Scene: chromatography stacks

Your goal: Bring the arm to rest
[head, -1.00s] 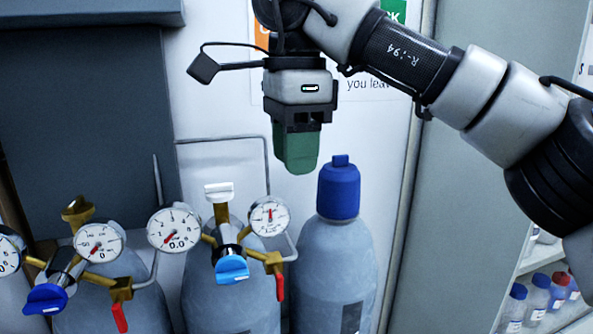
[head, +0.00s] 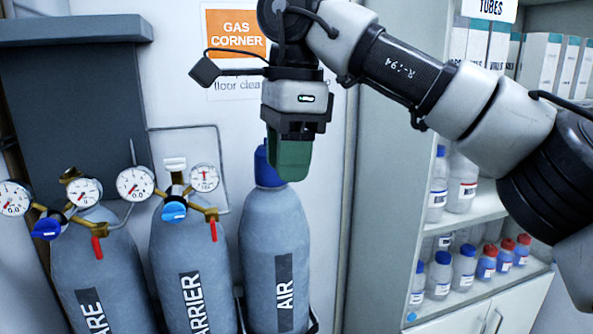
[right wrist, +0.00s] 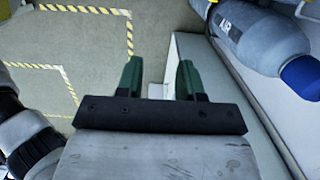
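My right gripper (head: 289,178) hangs pointing down in the head view, with green fingers. In the right wrist view its two fingers (right wrist: 160,78) are well apart with nothing between them, so it is open and empty. In the head view it overlaps the blue cap of the AIR cylinder (head: 275,235); the right wrist view shows this cylinder (right wrist: 262,38) off to the side, apart from the fingers. My right arm comes in from the right, bent at the elbow. My left gripper is in neither view.
The CARRIER cylinder (head: 190,265) and another cylinder (head: 100,275) stand left of AIR, with gauges and valves on top. A shelf cabinet (head: 480,208) with bottles and boxes stands at right. Floor with yellow-black striped markings (right wrist: 95,9) shows clear in the wrist view.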

